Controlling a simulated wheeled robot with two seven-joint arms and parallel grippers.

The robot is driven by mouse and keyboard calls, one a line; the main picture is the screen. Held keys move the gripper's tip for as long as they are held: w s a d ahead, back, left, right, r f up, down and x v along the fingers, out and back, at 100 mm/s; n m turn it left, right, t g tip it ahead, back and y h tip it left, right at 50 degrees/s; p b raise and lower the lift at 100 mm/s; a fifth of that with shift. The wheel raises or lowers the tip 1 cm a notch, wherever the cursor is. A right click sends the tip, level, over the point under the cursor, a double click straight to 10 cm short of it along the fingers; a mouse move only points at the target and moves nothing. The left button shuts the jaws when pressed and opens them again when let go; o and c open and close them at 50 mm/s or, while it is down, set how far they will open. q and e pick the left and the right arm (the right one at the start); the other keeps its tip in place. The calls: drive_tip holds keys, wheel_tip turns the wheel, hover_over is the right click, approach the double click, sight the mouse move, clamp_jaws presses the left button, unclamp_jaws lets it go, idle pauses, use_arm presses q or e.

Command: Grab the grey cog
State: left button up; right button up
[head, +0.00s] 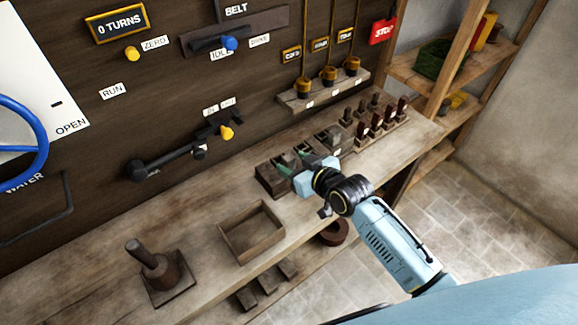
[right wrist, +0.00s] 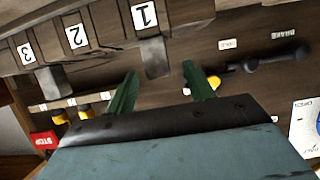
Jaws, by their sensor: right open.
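My right gripper (head: 298,166) is over the workbench, at a row of small dark boxes (head: 270,181) along its back edge. In the right wrist view its two green fingers (right wrist: 162,82) are apart with nothing between them. Just beyond the fingertips is a grey block-like piece (right wrist: 155,57) below a label "1"; I cannot tell whether it is part of a box. Similar labels "2" and "3" stand beside it. I cannot make out a grey cog with certainty in either view; my gripper and arm hide part of the boxes. My left gripper is not in view.
An empty wooden tray (head: 226,236) and a wooden-handled block on a plate (head: 157,270) stand left on the bench. A rack of dark-handled pieces (head: 376,122) is at the right. Levers (head: 170,160) stick out of the wall. The bench between tray and handled block is clear.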

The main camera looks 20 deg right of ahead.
sight(285, 158)
drive_tip(key=x, duration=0.3)
drive_tip(key=shift+w+f, duration=0.2)
drive_tip(key=shift+w, duration=0.15)
drive_tip(key=shift+w+a+f, duration=0.15)
drive_tip(key=shift+w, duration=0.2)
drive_tip(key=shift+w+f, duration=0.1)
drive_tip(key=shift+w, duration=0.05)
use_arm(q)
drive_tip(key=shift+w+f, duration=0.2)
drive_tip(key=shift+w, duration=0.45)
use_arm(e)
drive_tip(key=c, duration=1)
drive_tip(key=shift+c, duration=0.2)
